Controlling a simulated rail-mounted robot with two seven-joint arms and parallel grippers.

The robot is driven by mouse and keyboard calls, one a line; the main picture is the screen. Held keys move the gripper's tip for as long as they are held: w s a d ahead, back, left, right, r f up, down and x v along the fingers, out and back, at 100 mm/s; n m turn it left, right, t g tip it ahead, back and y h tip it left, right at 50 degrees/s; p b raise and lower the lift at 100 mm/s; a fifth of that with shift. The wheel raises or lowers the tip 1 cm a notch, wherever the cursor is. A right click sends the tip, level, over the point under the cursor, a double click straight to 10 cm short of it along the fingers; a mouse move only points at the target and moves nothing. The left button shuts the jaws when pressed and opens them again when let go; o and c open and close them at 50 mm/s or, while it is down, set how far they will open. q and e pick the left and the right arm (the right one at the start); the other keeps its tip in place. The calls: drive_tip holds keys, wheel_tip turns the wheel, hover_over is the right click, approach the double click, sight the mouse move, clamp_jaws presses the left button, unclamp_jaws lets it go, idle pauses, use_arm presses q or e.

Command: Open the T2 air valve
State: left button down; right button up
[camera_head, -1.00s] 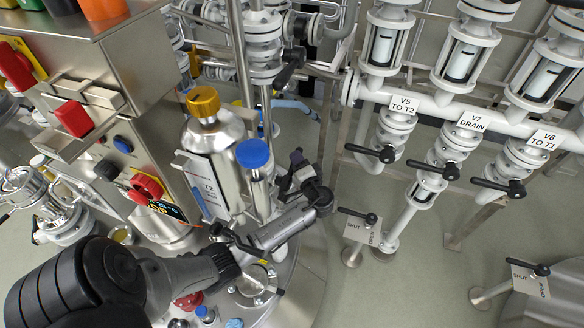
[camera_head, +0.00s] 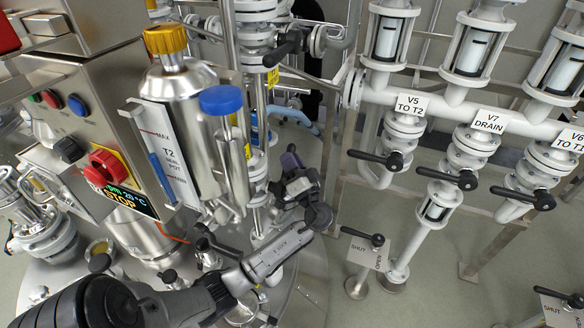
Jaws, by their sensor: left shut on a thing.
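The T2 seal pot (camera_head: 182,95) is a steel vessel with a gold cap, in the left half of the head view. My left arm comes in from the lower left, in front of the vessel's base. My left gripper (camera_head: 291,166) is right of the pot, beside an upright steel pipe. It is shut on a small dark purple handle (camera_head: 290,157). I cannot read a label there, so I cannot confirm it is the T2 air valve. The valve body is mostly hidden by my gripper and wrist. My right gripper is not in view.
A blue-capped cylinder (camera_head: 222,101) stands close to the pot. A control panel with a red knob (camera_head: 106,167) is at left. The V5 (camera_head: 381,158), V7 and V6 valve levers are at right. A SHUT/OPEN sign (camera_head: 365,248) stands beyond my wrist.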

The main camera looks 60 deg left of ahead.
use_arm(q)
drive_tip(key=shift+r, duration=0.15)
idle(0.3)
drive_tip(key=c, duration=1)
unclamp_jaws()
drive_tip(key=shift+o, duration=0.2)
drive_tip(key=p+v, duration=0.1)
drive_tip(key=v, duration=1.3)
drive_tip(key=shift+s+a+p, duration=0.1)
drive_tip(key=shift+p, duration=0.2)
